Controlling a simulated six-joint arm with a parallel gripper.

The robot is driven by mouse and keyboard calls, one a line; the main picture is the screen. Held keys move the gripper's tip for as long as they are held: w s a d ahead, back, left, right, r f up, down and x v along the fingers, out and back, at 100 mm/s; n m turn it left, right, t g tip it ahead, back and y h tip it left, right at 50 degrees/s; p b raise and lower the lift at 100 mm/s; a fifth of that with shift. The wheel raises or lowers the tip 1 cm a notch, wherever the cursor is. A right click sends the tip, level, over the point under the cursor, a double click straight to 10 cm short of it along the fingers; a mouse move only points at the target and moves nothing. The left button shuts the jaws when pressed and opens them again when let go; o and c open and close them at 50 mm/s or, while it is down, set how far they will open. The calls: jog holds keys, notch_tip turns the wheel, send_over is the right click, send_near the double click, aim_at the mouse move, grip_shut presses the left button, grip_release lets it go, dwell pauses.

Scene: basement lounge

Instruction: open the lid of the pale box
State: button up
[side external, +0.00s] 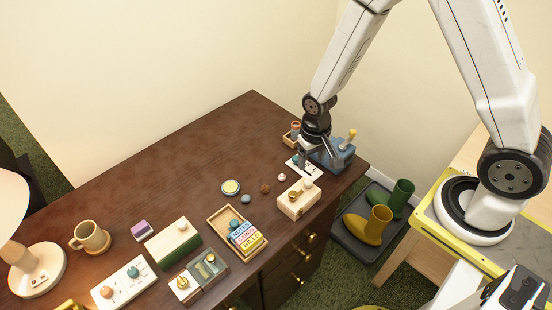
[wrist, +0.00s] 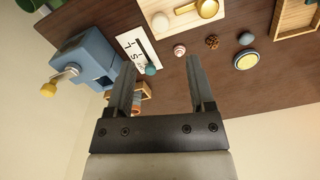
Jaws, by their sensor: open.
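A pale cream box (side external: 297,198) with a brass round fitting and a pale knob on top stands near the front right edge of the dark desk. Its lid looks shut. In the wrist view the pale box (wrist: 182,18) is cut off by the top edge. My gripper (side external: 303,162) is open and points down behind the box, beside the blue device. It also shows in the wrist view (wrist: 161,62), with nothing held between its fingers. The box lies beyond the fingertips, apart from them.
A blue device (side external: 332,153) with a yellow knob stands close beside my gripper. A white card (wrist: 138,50), small balls and a round tin (side external: 231,187) lie nearby. A wooden tray (side external: 258,246) with labelled blocks stands left of the box. The desk's back middle is clear.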

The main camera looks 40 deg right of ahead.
aim_at(308, 182)
jog(key=shift+f, duration=0.25)
jog(key=shift+f, duration=0.1)
jog(key=shift+f, duration=3.75)
grip_shut()
